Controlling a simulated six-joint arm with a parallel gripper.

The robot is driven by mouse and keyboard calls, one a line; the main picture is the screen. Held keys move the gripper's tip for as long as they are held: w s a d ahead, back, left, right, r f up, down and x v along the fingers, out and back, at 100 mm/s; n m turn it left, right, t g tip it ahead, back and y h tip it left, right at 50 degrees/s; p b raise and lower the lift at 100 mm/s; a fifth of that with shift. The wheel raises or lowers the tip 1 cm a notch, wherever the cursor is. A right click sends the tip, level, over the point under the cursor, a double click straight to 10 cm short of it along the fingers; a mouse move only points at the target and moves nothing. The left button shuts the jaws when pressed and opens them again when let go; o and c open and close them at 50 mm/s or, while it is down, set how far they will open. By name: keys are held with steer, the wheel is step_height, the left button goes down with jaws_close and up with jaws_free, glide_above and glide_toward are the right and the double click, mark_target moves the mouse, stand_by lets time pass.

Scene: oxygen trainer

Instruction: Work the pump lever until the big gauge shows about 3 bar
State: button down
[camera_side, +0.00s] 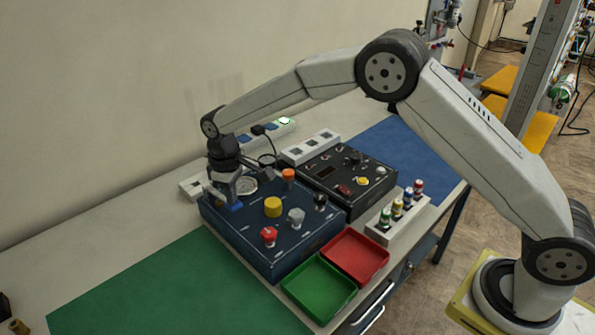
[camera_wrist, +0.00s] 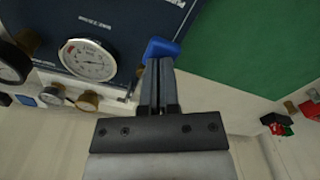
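The pump lever's blue handle (camera_wrist: 162,47) is at my fingertips in the wrist view. It shows low on the dark blue panel's (camera_side: 258,243) left corner in the side view (camera_side: 234,207). My gripper (camera_wrist: 159,62) points at the handle with its fingers together and overlaps its near edge; I see no part of the handle clearly between them. In the side view my gripper (camera_side: 224,197) is down at that corner. The big gauge with a white dial (camera_wrist: 88,60) is left of the handle; its reading is too small to tell. It also shows in the side view (camera_side: 246,185).
The panel carries a yellow knob (camera_side: 273,207), a red knob (camera_side: 269,236) and an orange knob (camera_side: 288,175). A black control box (camera_side: 345,180) stands behind. Green (camera_side: 318,289) and red (camera_side: 356,256) trays lie in front. The green mat (camera_side: 150,290) is clear.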

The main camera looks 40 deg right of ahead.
steer(key=shift+f, duration=1.15)
steer(key=shift+r, duration=1.9)
